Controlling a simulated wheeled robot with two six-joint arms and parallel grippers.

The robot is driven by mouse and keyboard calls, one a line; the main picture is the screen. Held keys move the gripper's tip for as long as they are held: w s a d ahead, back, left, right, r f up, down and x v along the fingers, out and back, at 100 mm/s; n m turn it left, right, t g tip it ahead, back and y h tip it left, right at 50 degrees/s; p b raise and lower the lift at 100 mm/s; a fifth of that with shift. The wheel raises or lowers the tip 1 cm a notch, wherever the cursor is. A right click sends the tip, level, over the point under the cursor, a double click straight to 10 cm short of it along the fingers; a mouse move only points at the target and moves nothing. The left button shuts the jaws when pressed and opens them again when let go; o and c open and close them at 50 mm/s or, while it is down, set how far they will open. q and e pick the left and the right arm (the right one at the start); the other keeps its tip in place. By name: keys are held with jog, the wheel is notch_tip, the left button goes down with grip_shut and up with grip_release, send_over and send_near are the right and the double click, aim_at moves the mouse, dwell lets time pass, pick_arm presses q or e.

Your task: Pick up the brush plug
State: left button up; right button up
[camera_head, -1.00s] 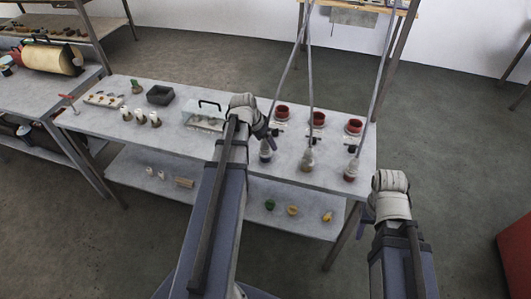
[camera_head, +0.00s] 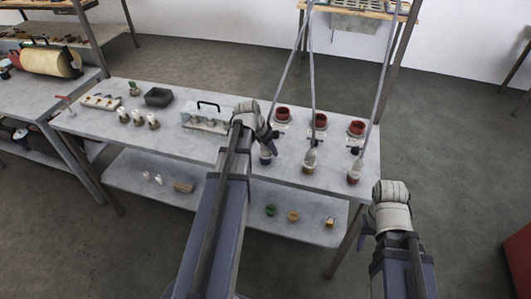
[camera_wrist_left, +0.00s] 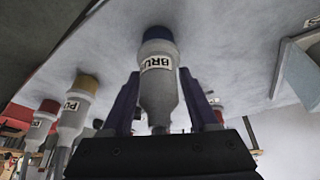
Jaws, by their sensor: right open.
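The brush plug (camera_wrist_left: 158,85) is a pale bottle-shaped piece with a blue end and a label reading "BRU", partly cut off. In the head view the brush plug (camera_head: 265,155) stands at the front of the table, blue end down. My left gripper (camera_wrist_left: 160,95) has one finger on each side of its pale body, very close. I cannot tell whether the fingers press on it. In the head view my left gripper (camera_head: 268,140) is partly hidden by its own wrist. My right gripper (camera_head: 364,226) is open and empty, off the table's front right corner.
Two similar plugs, yellow-ended (camera_head: 310,160) and red-ended (camera_head: 353,170), stand to the right. Red cups (camera_head: 320,120) sit behind them. Hoses rise steeply above. A clear case with a black handle (camera_head: 205,115) is close left of my left gripper.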

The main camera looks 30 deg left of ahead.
pick_arm(q)
grip_shut()
dwell(0.4)
jog(key=shift+r, duration=0.1)
notch_tip(320, 180, up, 10)
jog(key=p, duration=1)
jog(key=shift+w, duration=0.1)
